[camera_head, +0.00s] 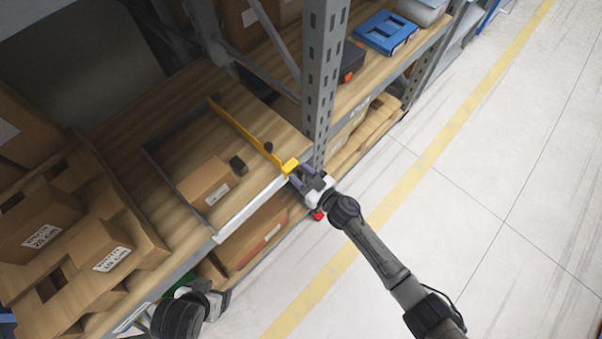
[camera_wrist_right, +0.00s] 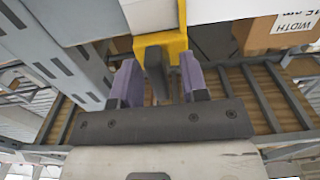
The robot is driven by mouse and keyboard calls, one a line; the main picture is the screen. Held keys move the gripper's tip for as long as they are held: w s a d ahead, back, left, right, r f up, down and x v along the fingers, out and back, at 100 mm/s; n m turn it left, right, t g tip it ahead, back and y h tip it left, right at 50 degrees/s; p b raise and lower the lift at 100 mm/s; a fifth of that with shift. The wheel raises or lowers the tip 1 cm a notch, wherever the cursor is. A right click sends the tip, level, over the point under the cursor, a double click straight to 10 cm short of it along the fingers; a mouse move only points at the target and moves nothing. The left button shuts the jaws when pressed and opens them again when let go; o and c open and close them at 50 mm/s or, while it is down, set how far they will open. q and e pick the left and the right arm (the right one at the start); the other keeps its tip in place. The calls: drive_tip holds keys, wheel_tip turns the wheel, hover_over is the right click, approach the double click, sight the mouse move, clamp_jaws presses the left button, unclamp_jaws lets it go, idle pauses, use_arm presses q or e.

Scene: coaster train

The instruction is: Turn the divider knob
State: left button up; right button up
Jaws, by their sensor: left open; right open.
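The yellow divider (camera_head: 245,134) runs across the wooden shelf bay and ends in a yellow block at the front edge. This block also shows in the right wrist view (camera_wrist_right: 160,43). A dark grey knob (camera_wrist_right: 154,66) hangs from the block, upright in that view. My right gripper (camera_head: 298,176) is at the block, its purple fingers open on either side of the knob. In the wrist view gaps show between the fingers (camera_wrist_right: 159,78) and the knob. My left gripper (camera_head: 219,300) is open, low at the shelf front, away from the divider; its fingertips are hard to make out.
Cardboard boxes (camera_head: 103,244) stand at the left. A grey perforated post (camera_head: 325,75) rises close to my right gripper. The aisle floor at the right is clear.

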clamp_jaws()
